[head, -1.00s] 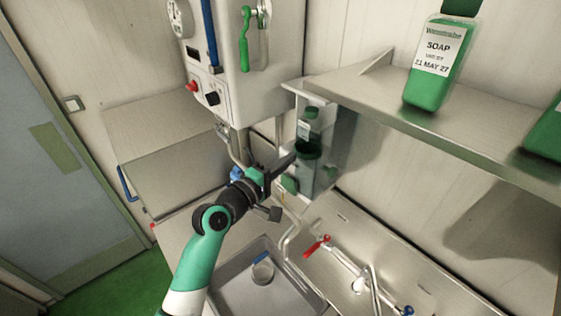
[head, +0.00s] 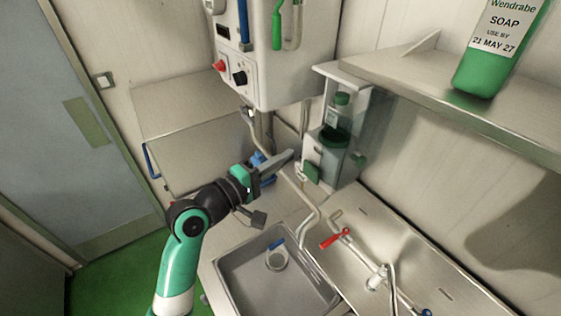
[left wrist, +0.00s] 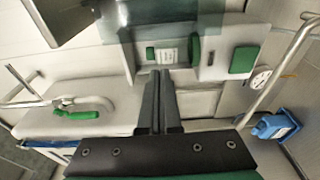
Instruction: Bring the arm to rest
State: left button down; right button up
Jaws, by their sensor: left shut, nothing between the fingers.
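My left gripper (head: 283,163) is shut and empty in the head view, in the air in front of the wall-mounted soap dispenser (head: 336,140). I cannot tell whether the fingertips touch the dispenser; a gap seems to show in the head view. My right gripper is in neither view.
A tap with a red lever (head: 334,238) stands to the right. A shelf (head: 450,98) carries a green soap bottle (head: 497,50). A white control box (head: 275,60) hangs above.

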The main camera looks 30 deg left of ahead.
pick_arm(q)
jog(key=shift+s, duration=0.6)
jog(key=s+d+r+m+t+h+p, duration=0.1)
jog(key=s+d+r+m+t+p, duration=0.2)
jog(key=r, duration=0.8)
jog(key=s+d+r+m+h+p, duration=0.15)
jog(key=d+r, duration=0.25)
jog(key=r, duration=0.6)
jog(key=s+a+r+m+t+y, duration=0.2)
jog(key=s+r+m+t+y, duration=0.1)
jog(key=s+r+m, duration=0.2)
jog(key=s+a+r+m+t+y+p, duration=0.1)
jog(key=s+a+r+m+t+y, duration=0.2)
jog(key=s+r, duration=0.6)
jog(key=shift+r+m+t, duration=0.5)
jog(key=shift+m+t, duration=0.2)
jog(key=shift+m, duration=0.55)
